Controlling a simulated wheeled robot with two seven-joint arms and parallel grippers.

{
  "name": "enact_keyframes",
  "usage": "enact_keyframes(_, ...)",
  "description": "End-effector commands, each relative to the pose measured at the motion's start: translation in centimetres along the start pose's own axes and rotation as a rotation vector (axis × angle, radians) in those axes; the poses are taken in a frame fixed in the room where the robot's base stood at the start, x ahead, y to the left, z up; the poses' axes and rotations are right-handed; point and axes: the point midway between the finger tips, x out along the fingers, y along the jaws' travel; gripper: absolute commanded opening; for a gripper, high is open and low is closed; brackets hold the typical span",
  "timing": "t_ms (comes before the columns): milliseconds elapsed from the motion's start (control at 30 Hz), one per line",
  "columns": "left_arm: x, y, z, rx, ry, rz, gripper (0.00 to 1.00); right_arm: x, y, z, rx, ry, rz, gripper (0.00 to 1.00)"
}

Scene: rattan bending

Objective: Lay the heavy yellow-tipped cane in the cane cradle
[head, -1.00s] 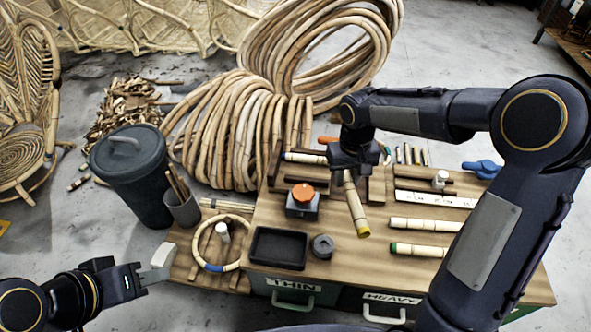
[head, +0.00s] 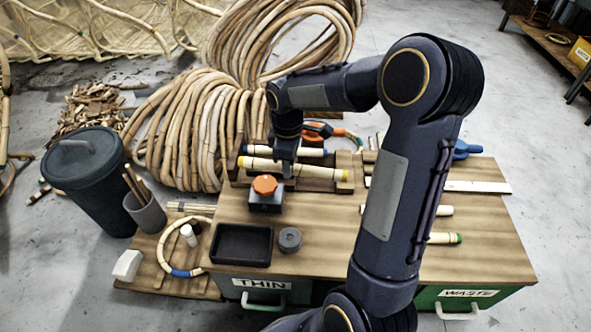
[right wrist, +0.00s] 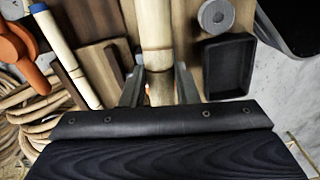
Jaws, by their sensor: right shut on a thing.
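My right gripper (head: 287,170) is shut on the yellow-tipped cane (head: 320,172). In the right wrist view the cane (right wrist: 155,25) runs between the two fingers (right wrist: 158,90). The cane lies nearly level along the dark wooden cradle (head: 344,187), at or just above it; I cannot tell whether it touches. A blue-tipped cane (head: 312,152) lies parallel behind it, and it also shows in the right wrist view (right wrist: 62,45). My right arm hides part of the bench. My left gripper is out of view.
An orange-topped device (head: 265,195), a black tray (head: 241,245) and a grey ring (head: 290,239) stand in front of the cradle. A green-tipped cane (head: 445,238) lies at right. A lidded bin (head: 85,180) and rattan coils (head: 190,130) stand left and behind.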

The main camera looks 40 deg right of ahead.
Motion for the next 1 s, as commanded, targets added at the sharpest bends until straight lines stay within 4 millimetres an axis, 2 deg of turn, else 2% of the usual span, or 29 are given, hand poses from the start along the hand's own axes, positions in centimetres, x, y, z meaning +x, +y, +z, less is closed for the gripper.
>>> enact_keyframes(100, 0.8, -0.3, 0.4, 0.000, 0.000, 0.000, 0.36, 0.8, 0.6, 1.2, -0.079, 0.000, 0.002, 0.03)
enact_keyframes(267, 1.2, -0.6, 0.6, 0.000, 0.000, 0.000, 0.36, 1.5, 1.8, 1.8, -0.122, -0.001, 0.000, 0.03)
enact_keyframes(367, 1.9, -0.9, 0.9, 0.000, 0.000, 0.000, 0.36, 2.6, 3.7, 1.8, -0.122, -0.001, 0.000, 0.03)
enact_keyframes(633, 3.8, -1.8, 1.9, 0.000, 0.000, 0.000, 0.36, 5.7, 10.4, 1.8, -0.121, 0.000, 0.001, 0.03)
enact_keyframes(800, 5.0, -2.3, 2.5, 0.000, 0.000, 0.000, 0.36, 8.8, 12.7, 1.8, -0.123, -0.001, -0.001, 0.03)
enact_keyframes(1000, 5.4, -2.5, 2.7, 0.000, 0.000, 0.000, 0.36, 9.9, 14.0, 1.8, -0.124, 0.000, 0.001, 0.03)
